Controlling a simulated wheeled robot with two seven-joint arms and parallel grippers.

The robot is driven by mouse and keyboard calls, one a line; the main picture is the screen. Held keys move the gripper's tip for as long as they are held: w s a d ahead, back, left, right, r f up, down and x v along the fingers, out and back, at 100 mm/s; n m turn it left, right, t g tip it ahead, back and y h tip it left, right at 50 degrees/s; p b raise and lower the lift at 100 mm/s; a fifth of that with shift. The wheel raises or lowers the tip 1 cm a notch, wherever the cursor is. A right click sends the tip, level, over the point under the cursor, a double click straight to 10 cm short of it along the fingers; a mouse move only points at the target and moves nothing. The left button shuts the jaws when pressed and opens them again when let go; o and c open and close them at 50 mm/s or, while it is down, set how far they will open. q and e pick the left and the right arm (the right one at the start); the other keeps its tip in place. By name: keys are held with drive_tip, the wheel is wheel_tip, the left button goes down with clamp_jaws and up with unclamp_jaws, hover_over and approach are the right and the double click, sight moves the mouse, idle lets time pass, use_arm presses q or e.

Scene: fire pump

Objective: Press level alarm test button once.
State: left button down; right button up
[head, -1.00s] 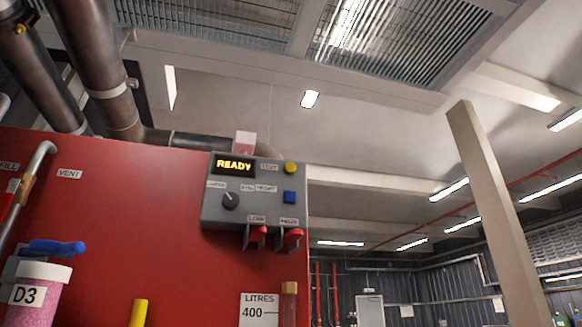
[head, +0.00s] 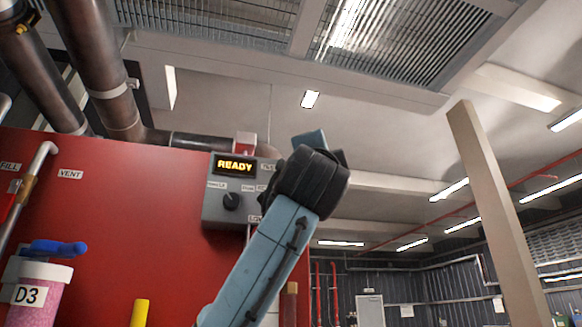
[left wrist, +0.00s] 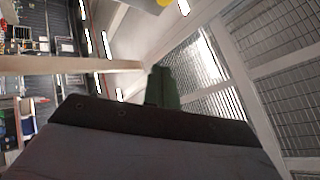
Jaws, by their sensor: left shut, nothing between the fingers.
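The grey control panel (head: 217,213) on the red tank has a lit READY display (head: 235,166) and a dark knob (head: 232,201). My left arm stands in front of its right part in the head view, hiding the yellow round button and the blue square button there. My left gripper's fingers are not clear in the head view. In the left wrist view the left gripper (left wrist: 161,87) is shut and empty, pointing up past the ceiling grilles. A yellow piece (left wrist: 158,2), likely the yellow button, is cut off at the top edge. Contact cannot be told. My right gripper is not in view.
The red tank (head: 120,220) fills the left. A pink jar marked D3 (head: 42,290), a blue handle (head: 55,247) and a yellow post (head: 139,312) stand before it. Large pipes (head: 100,80) run above. A pale column (head: 495,200) stands at right, with open room between.

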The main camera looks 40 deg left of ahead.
use_arm(q)
drive_tip(key=shift+n+y, duration=0.4)
drive_tip(key=shift+y, duration=0.3)
drive_tip(key=s+r, duration=0.1)
drive_tip(key=s+a+r, duration=0.1)
drive_tip(key=s+r, duration=0.1)
drive_tip(key=shift+r, duration=0.2)
drive_tip(key=w+a+p, duration=0.3)
drive_tip(key=w+a, duration=0.2)
drive_tip(key=a, duration=0.1)
drive_tip(key=shift+w+a, duration=0.3)
drive_tip(key=shift+w, duration=0.05)
drive_tip(key=shift+w+a, duration=0.1)
idle(1.3)
drive_tip(key=shift+w+a, duration=0.2)
drive_tip(key=shift+a, duration=0.05)
drive_tip(key=shift+w+a+p, duration=0.35)
drive_tip(key=shift+a+p, duration=0.05)
drive_tip(key=shift+a, duration=0.05)
idle(1.0)
idle(0.3)
drive_tip(key=shift+s+d+b, duration=0.4)
drive_tip(key=shift+s+d, duration=0.25)
drive_tip(key=shift+d, duration=0.1)
